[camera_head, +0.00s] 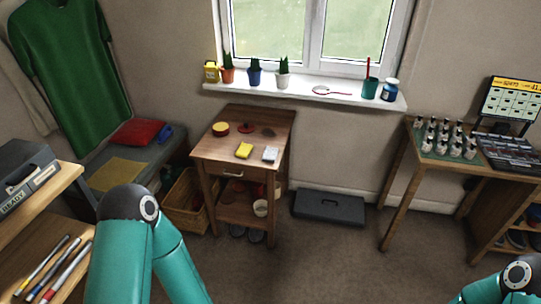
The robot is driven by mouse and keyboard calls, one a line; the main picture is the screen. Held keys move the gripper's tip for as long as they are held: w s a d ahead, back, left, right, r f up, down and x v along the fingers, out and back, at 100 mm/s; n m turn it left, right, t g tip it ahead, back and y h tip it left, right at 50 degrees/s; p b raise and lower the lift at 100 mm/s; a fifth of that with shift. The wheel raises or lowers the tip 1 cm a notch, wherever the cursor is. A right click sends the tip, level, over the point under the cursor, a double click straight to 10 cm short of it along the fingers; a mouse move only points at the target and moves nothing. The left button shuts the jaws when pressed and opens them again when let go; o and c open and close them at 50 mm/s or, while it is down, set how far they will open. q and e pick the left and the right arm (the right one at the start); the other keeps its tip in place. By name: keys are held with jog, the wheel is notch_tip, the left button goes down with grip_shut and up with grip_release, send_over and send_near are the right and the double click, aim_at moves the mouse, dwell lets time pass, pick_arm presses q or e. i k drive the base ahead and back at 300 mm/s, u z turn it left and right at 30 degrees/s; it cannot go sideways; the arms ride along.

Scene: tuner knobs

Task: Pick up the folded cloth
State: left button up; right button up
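On the small wooden table (228,148) in the middle lie a small yellow block-like piece (244,150) and, to its right, a small pale grey-white piece (270,154) that looks like a folded cloth. They are too small to tell for sure. On the low bench at the left lie a flat yellow cloth-like piece (118,174) and a red folded piece (138,132). My teal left arm shows at the lower left and a bit of my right arm at the lower right corner. Neither gripper shows.
A round yellow tin (220,128) also stands on the small table. A table with several small bottles (446,160) stands at the right. Floor in the middle is clear.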

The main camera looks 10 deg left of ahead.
aim_at(269, 154)
jog(key=k, duration=0.45)
jog(key=z, duration=0.65)
jog(key=i, duration=1.75)
jog(key=u, duration=0.45)
jog(key=i, duration=1.4)
jog(key=u, duration=0.9)
jog(key=k, duration=0.85)
jog(key=u, duration=0.1)
